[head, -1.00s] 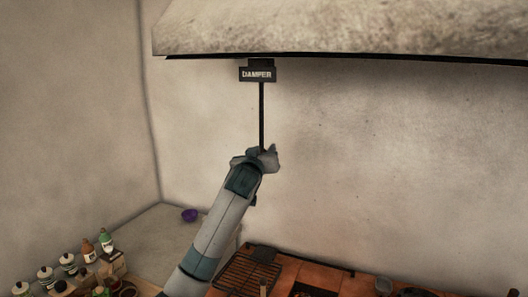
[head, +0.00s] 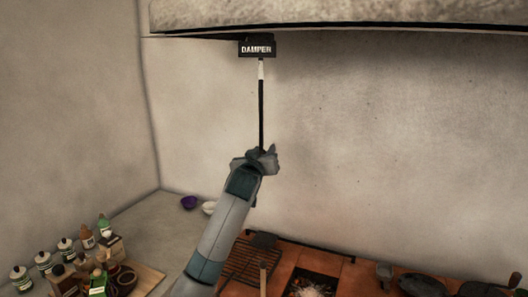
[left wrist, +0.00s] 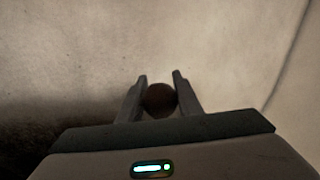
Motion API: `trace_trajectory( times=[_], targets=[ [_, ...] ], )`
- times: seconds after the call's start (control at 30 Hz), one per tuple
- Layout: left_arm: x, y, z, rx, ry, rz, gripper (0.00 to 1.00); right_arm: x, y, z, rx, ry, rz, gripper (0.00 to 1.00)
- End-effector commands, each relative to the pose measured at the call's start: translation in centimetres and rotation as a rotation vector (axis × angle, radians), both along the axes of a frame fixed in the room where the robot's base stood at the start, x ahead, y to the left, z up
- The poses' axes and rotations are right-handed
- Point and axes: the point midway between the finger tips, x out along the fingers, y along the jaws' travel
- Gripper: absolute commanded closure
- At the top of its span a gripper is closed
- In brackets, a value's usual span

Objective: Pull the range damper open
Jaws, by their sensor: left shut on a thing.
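The damper rod (head: 261,105) hangs straight down from under the hood, below a dark plate labelled DAMPER (head: 257,49). A light band shows at the top of the rod, just under the plate. My left gripper (head: 268,155) is at the rod's lower end. In the left wrist view, the fingers are shut on a round brown knob (left wrist: 159,99), which sits between them. In the head view the gripper hides the knob. My right gripper is not in view.
The hood (head: 340,15) spans the top. Below are a tiled range top with a grill rack (head: 252,262), a glowing fire opening (head: 312,287) and dark pans (head: 422,285). Several jars and bottles (head: 88,237) crowd the lower left, near a purple bowl (head: 189,202). The wall around the rod is clear.

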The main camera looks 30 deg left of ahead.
Motion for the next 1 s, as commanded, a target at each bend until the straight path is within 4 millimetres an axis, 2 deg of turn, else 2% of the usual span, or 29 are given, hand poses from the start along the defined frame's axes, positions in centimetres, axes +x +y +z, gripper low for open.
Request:
trace_trajectory(
  times=[0.03, 0.1, 0.63, 0.87, 1.0],
  targets=[
    [0.1, -0.1, -0.8, -0.003, 0.015, -0.001, 0.66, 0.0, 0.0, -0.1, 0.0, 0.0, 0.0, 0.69],
    [0.1, -0.1, -0.8, -0.003, 0.015, -0.001, 0.5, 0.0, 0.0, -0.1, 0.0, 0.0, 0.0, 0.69],
    [-0.7, -0.3, -0.6, -0.002, 0.008, -0.001, 0.5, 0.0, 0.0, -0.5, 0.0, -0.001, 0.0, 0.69],
    [-3.0, -1.1, -0.7, -0.001, 0.006, -0.001, 0.5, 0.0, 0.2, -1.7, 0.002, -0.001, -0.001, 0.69],
    [-5.2, -1.7, -0.8, -0.002, 0.006, -0.001, 0.5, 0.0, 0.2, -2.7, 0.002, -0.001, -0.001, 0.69]
  ],
)
